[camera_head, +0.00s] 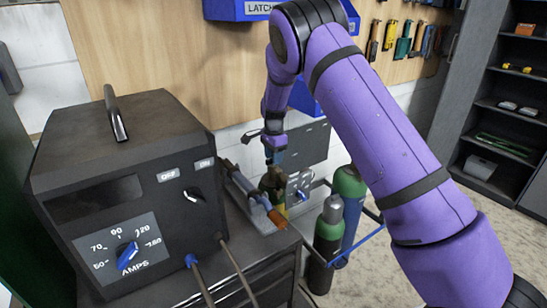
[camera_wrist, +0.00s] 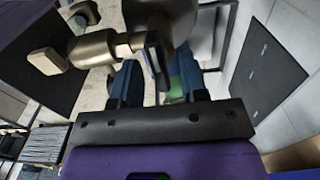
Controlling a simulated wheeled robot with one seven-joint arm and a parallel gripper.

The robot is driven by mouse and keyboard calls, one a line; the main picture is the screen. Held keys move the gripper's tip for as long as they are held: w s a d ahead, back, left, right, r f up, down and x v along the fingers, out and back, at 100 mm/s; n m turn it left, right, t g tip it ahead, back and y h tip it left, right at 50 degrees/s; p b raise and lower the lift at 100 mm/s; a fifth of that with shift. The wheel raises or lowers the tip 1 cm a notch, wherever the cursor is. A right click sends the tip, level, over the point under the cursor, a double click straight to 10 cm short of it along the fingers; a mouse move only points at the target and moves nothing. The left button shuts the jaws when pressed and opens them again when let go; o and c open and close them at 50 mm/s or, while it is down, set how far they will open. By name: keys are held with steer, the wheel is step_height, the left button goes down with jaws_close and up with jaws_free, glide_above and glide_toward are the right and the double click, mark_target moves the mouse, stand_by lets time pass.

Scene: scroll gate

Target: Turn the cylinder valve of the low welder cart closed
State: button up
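The low welder cart (camera_head: 262,262) carries a black welder box (camera_head: 120,170). Gas cylinders, one green-bodied (camera_head: 328,238) and one with a green shoulder (camera_head: 350,182), stand at the cart's right side. My gripper (camera_head: 274,156) points down above brass fittings (camera_head: 272,183) behind the box. In the wrist view, a brass valve (camera_wrist: 95,48) reaches in from the left, with a thin dark-rimmed handwheel (camera_wrist: 155,55) at its end. My open gripper's fingers (camera_wrist: 155,76) stand either side of the handwheel, with gaps showing. I cannot tell whether either finger touches it.
A blue rail (camera_head: 352,246) runs beside the cylinders. A torch with an orange handle (camera_head: 262,205) lies near the fittings. A grey plate (camera_head: 305,146) stands behind them. Dark shelving (camera_head: 500,110) is at the right, with open floor before it.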

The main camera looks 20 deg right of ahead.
step_height(320, 180, up, 10)
steer(key=shift+r, duration=0.15)
stand_by(0.3)
steer(key=shift+r, duration=0.1)
